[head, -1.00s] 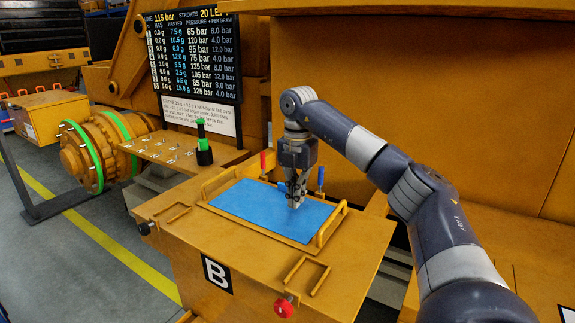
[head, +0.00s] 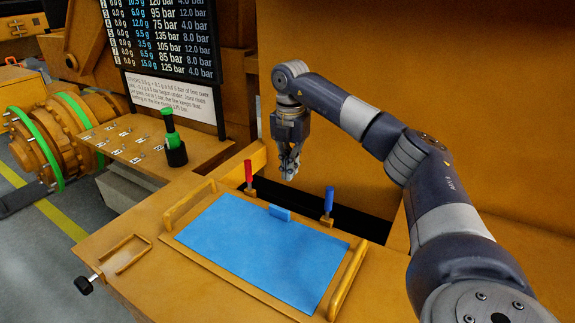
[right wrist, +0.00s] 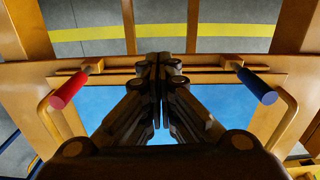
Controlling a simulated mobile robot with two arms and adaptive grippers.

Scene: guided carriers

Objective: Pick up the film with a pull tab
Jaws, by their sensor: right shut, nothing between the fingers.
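The film (head: 255,250) is a flat blue sheet lying in an orange tray (head: 171,222) with raised handles. Its small blue pull tab (head: 279,212) stands up at the back edge. My right gripper (head: 288,172) points down, shut and empty, above and just behind the tab, apart from it. In the right wrist view the shut fingers (right wrist: 160,68) cover the middle, blue film (right wrist: 98,98) shows on both sides, and I cannot make out the tab. My left gripper is not in view.
A red-handled lever (head: 248,174) and a blue-handled lever (head: 328,201) stand behind the tray, on either side of the tab. A dark green-topped tool (head: 172,140) stands on the shelf at left, below a pressure board (head: 165,35). An orange wall rises behind.

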